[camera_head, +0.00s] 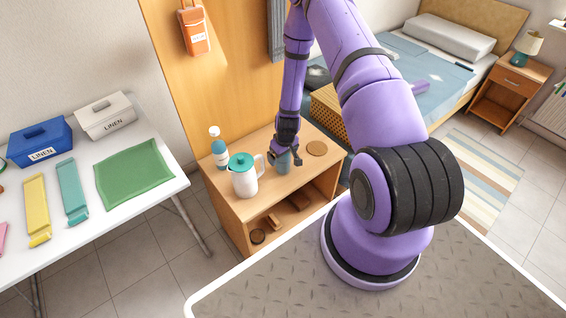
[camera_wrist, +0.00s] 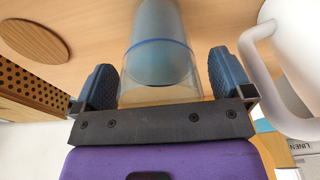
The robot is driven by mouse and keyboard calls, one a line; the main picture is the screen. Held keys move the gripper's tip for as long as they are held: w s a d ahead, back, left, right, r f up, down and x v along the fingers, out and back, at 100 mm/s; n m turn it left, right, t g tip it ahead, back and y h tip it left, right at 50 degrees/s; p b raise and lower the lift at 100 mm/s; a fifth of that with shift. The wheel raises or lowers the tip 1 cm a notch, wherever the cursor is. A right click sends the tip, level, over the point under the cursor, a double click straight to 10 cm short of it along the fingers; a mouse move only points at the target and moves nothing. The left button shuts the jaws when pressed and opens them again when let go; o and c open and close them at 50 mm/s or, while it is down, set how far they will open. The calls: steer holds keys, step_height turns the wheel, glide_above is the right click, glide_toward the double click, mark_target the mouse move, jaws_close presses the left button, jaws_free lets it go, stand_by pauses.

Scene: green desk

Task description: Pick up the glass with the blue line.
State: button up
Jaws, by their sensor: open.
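The glass with the blue line (camera_wrist: 160,45) stands on the wooden cabinet top, bluish with a blue band and a clearer rim part. In the wrist view it lies between the two dark fingers of my gripper (camera_wrist: 162,82), with a gap showing on each side. My gripper is open around it. In the head view my gripper (camera_head: 286,153) is at the glass (camera_head: 283,165), which it partly hides.
A white pitcher with a teal lid (camera_head: 243,178) stands close beside the glass; its handle (camera_wrist: 258,60) is near one finger. A bottle (camera_head: 219,148) stands behind the pitcher. A round coaster (camera_head: 317,148) lies to the right on the cabinet (camera_head: 222,188).

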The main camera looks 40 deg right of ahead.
steer(key=c, duration=1.2)
steer(key=shift+c, duration=0.2)
steer(key=shift+r, duration=0.2)
